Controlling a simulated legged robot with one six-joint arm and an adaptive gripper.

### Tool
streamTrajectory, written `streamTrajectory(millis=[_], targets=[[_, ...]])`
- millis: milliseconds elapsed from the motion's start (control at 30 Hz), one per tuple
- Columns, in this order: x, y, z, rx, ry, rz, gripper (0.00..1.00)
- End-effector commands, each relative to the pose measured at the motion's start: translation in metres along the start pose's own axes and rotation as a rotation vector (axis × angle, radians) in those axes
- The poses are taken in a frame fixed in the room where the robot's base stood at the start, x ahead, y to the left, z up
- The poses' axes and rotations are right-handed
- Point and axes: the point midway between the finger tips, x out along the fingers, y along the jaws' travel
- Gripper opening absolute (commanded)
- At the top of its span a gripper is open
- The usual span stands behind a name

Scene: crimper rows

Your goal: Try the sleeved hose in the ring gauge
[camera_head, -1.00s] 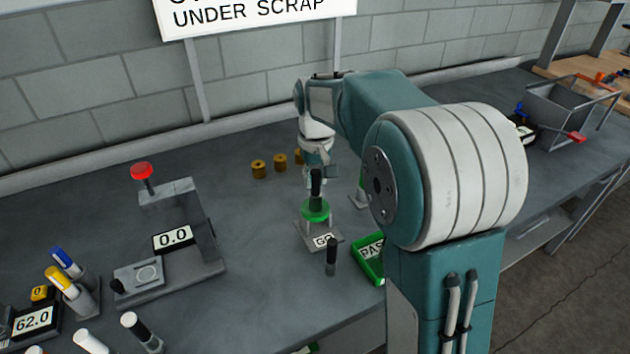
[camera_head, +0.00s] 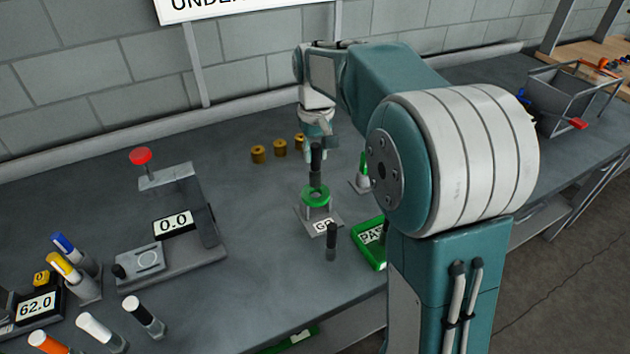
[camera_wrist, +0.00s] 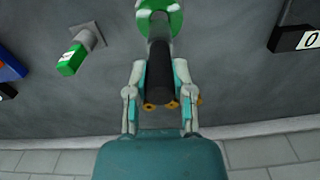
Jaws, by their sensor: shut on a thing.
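My gripper (camera_wrist: 160,88) is shut on a black hose (camera_wrist: 160,82), held upright in the head view (camera_head: 317,158). A grey sleeve (camera_wrist: 158,28) shows at the hose's lower end. The green ring gauge (camera_head: 316,197) stands on small posts over a grey plate labelled GO (camera_head: 325,226); it also shows in the wrist view (camera_wrist: 172,20). The sleeve is lined up over the ring and overlaps it in view. I cannot tell whether its tip is inside the ring. The fingers are partly hidden in the head view.
A green PASS tray (camera_head: 368,256) and a dark upright piece (camera_head: 331,242) stand near the ring gauge. A green-and-white stand (camera_head: 363,176) is to its right. Brass pieces (camera_head: 280,147) lie behind. A device reading 0.0 (camera_head: 173,226) stands left; the bench between is clear.

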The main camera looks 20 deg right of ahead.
Motion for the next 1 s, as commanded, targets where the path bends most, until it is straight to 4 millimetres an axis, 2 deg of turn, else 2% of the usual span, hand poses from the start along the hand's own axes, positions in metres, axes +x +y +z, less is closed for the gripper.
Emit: streamTrajectory(millis=[600,1000], targets=[[-0.022,0.000,0.000,0.000,0.002,0.000,0.00],[-0.025,0.000,0.000,0.000,0.001,0.000,0.00]])
